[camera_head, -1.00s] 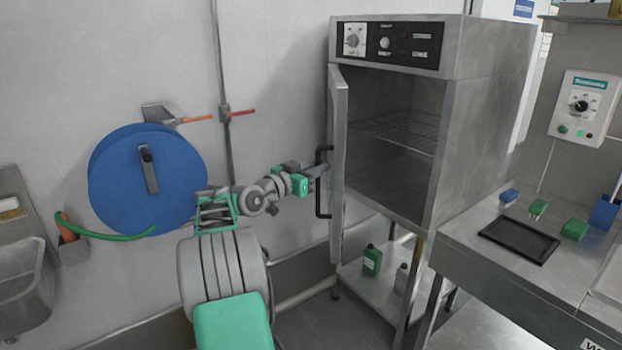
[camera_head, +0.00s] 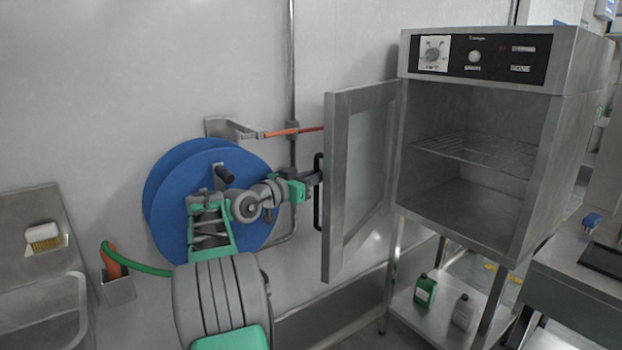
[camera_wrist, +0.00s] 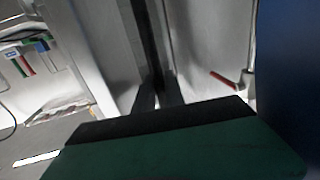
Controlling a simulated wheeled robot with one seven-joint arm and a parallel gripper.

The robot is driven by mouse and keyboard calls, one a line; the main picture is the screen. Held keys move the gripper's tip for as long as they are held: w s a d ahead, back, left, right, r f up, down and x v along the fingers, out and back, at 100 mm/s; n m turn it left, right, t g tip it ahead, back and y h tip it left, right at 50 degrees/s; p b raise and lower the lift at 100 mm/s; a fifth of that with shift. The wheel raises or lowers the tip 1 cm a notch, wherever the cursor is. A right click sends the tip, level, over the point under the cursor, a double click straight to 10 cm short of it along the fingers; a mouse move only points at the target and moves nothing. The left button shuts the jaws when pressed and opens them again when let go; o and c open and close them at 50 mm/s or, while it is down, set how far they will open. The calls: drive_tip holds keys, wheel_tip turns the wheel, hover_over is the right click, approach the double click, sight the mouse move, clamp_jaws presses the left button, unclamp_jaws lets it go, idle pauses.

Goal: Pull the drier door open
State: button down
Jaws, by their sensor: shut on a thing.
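The drier (camera_head: 560,130) is a steel cabinet on a stand, with a black control panel on top. Its door (camera_head: 337,200), steel-framed with a glass pane, stands wide open to the left, and the wire rack inside shows. The black upright handle (camera_head: 318,212) is on the door's outer face near its free edge. My gripper (camera_head: 314,180) is shut on the handle. In the wrist view, my gripper's fingers (camera_wrist: 158,98) close around the dark handle bar (camera_wrist: 146,45). The exact contact is partly hidden by the fingers.
A blue hose reel (camera_head: 165,190) on the wall stands close behind my arm. A wall bracket with a red-orange rod (camera_head: 290,132) is left of the door. Bottles (camera_head: 425,290) stand on the lower shelf. A sink (camera_head: 45,300) is at left, a steel counter (camera_head: 570,275) at right.

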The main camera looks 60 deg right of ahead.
drive_tip(key=shift+w+d+r, duration=0.1)
drive_tip(key=shift+w+r, duration=0.05)
drive_tip(key=c, duration=1.7)
unclamp_jaws()
drive_tip(key=shift+c, duration=0.2)
drive_tip(key=shift+o, duration=0.2)
drive_tip(key=shift+w, duration=0.1)
drive_tip(key=v, duration=0.8)
drive_tip(key=shift+b, duration=0.3)
